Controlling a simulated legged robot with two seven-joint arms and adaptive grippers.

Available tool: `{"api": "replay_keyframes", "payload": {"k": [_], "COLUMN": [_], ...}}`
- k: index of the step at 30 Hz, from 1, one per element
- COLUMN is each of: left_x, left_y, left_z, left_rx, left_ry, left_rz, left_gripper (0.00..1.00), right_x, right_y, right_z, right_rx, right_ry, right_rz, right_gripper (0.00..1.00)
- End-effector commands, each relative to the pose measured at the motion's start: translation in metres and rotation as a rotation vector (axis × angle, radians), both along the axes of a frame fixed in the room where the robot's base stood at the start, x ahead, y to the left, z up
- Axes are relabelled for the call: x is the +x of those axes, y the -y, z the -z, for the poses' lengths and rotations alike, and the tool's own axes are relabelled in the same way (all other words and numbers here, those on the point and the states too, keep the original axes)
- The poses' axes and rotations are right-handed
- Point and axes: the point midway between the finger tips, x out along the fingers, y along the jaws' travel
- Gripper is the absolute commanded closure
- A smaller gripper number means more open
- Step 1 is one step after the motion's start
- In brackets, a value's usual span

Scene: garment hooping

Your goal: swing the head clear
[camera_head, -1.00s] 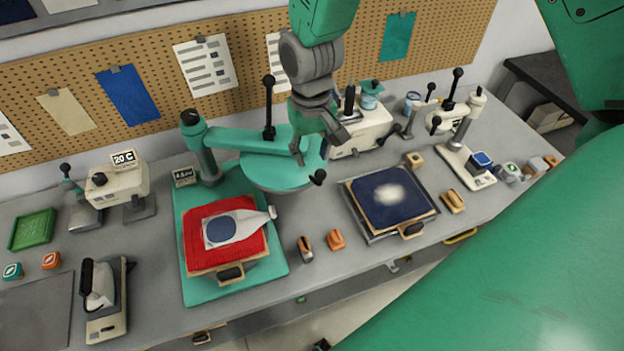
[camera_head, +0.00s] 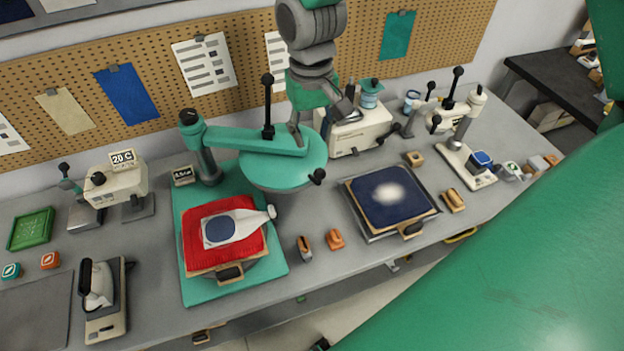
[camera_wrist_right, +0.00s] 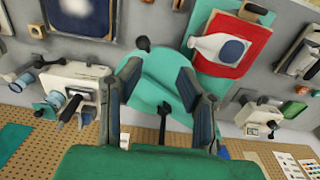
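The press head (camera_head: 285,170) is a round teal plate on a teal swing arm (camera_head: 245,137) that pivots on a post at its left. A dark knob (camera_head: 318,177) sticks out at its front right edge. The head hangs to the right of the red garment (camera_head: 203,250) on its board, not over it. My right gripper (camera_head: 322,122) is above the head's back right side. In the right wrist view the gripper (camera_wrist_right: 159,78) is open, its fingers apart with the head (camera_wrist_right: 165,75) beyond them and nothing held. My left gripper is not in view.
A white bottle-shaped piece (camera_head: 235,228) lies on the red garment. A dark blue padded board (camera_head: 390,203) lies to the right. A cream machine (camera_head: 355,133) stands close behind my gripper, before the pegboard (camera_head: 150,75). An upright black lever (camera_head: 268,105) rises behind the head.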

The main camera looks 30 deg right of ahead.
Motion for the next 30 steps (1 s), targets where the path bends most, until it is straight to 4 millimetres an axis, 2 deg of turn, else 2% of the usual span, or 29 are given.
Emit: {"api": "replay_keyframes", "payload": {"k": [1, 6, 12, 17, 24, 25, 27, 28, 30], "left_x": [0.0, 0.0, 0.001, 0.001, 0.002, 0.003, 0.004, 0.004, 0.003], "left_y": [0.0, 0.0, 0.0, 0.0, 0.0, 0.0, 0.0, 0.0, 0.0], "left_z": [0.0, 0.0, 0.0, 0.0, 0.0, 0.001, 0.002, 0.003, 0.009], "left_rx": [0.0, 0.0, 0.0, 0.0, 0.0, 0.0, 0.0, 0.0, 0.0], "left_ry": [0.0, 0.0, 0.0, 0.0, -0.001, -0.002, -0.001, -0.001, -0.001], "left_rz": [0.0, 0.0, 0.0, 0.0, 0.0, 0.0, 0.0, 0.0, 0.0], "left_gripper": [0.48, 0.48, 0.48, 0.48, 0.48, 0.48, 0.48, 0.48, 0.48], "right_x": [0.002, 0.002, 0.003, 0.003, 0.002, 0.002, 0.002, 0.001, -0.003], "right_y": [0.0, 0.0, 0.0, 0.0, 0.0, 0.0, 0.0, -0.001, -0.001], "right_z": [-0.013, -0.049, -0.079, -0.089, -0.09, -0.09, -0.088, -0.086, -0.076], "right_rx": [0.001, 0.001, 0.0, 0.0, 0.0, 0.0, -0.002, -0.008, -0.031], "right_ry": [0.006, 0.005, 0.002, -0.001, -0.002, -0.002, -0.003, -0.005, -0.011], "right_rz": [0.0, 0.0, 0.0, 0.0, 0.0, 0.0, -0.016, -0.039, -0.155], "right_gripper": [0.68, 0.68, 0.68, 0.68, 0.68, 0.72, 0.96, 1.0, 1.0]}}
